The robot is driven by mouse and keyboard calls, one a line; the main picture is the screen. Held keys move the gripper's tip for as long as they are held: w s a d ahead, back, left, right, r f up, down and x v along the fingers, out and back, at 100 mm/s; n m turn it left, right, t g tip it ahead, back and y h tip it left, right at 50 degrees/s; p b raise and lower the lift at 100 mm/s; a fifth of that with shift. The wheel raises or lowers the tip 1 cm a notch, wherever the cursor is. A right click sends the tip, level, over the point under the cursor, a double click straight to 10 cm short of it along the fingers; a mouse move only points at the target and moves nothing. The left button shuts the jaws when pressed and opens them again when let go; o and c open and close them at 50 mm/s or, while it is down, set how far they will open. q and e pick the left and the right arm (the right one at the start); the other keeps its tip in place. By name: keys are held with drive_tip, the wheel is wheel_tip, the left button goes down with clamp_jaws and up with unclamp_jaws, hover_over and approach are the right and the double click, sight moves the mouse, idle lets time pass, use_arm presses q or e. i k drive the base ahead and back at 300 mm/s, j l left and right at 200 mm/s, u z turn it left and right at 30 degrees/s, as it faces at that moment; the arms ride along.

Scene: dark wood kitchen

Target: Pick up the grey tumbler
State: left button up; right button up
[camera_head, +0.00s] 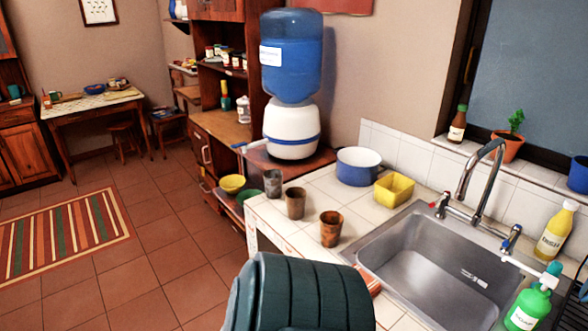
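The grey tumbler (272,183) stands upright near the left edge of the white tiled counter (350,207), in the head view. A brown cup (295,203) stands close beside it to the right and nearer to me. A second brown cup (331,229) stands further right and nearer still. The tumbler is almost fully visible. Neither of my grippers is in view.
A blue-and-white pot (358,166) and a yellow container (394,190) stand behind the cups. A steel sink (440,265) with a tall faucet (483,180) is to the right. A water dispenser (291,130) stands behind the tumbler. Yellow (232,183) and green bowls sit lower left.

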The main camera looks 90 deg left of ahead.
sight(273, 185)
drive_tip(key=i+j, duration=0.15)
drive_tip(key=i, duration=0.25)
drive_tip(key=u, duration=3.15)
